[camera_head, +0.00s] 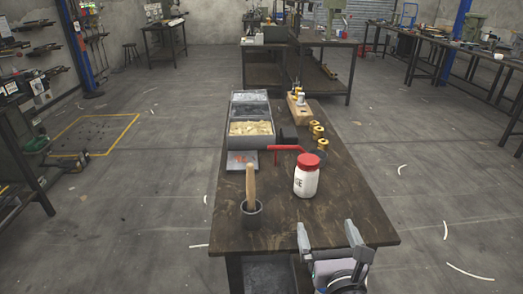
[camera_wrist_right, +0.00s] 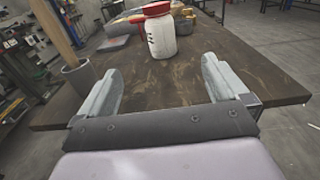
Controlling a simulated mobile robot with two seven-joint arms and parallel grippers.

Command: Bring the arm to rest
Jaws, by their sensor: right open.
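My right gripper (camera_head: 328,238) is at the near right edge of the wooden table (camera_head: 290,228), with its two fingers apart and nothing between them. In the right wrist view the gripper (camera_wrist_right: 160,88) shows the same open, empty fingers over the table top. A white bottle with a red lid (camera_head: 307,178) stands upright beyond the fingertips, apart from them. It also shows in the right wrist view (camera_wrist_right: 160,35). My left gripper is in neither view.
A dark cup (camera_head: 252,215) holding a wooden handle (camera_head: 250,182) stands left of the bottle. Behind are a red-handled press (camera_head: 287,149), a grey bin of yellowish pieces (camera_head: 250,140), several brass parts (camera_head: 317,132) and a wooden block (camera_head: 298,107). The table's front right corner is bare.

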